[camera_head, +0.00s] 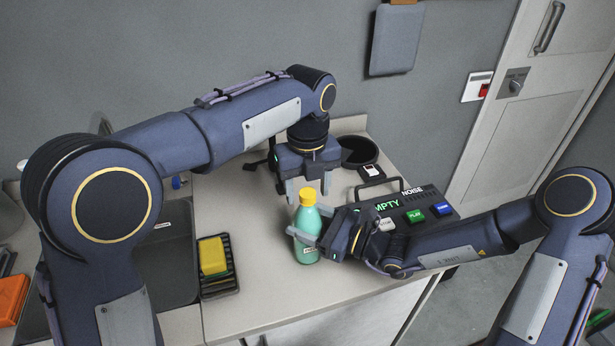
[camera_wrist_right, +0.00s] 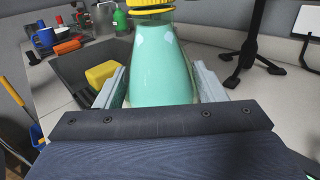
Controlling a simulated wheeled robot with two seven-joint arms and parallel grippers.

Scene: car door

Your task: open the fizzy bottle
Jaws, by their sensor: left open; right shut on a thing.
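The fizzy bottle (camera_head: 308,228) is teal with a yellow cap (camera_head: 308,196) and stands upright near the front of the counter. My right gripper (camera_head: 312,236) is shut on the bottle's body from the right. In the right wrist view the bottle (camera_wrist_right: 160,65) sits between the two fingers of my right gripper (camera_wrist_right: 160,92), and its cap (camera_wrist_right: 150,5) is cut by the top edge. My left gripper (camera_head: 305,188) is open, pointing down just behind and above the bottle, with its fingers close to the cap. Whether they touch the cap cannot be told.
A panel box (camera_head: 432,200) with coloured buttons stands right of the bottle. A yellow sponge (camera_head: 212,256) lies in a black rack (camera_head: 220,286) beside the sink (camera_head: 165,250). A dark round bin (camera_head: 358,151) is at the back. The counter (camera_head: 260,310) in front is clear.

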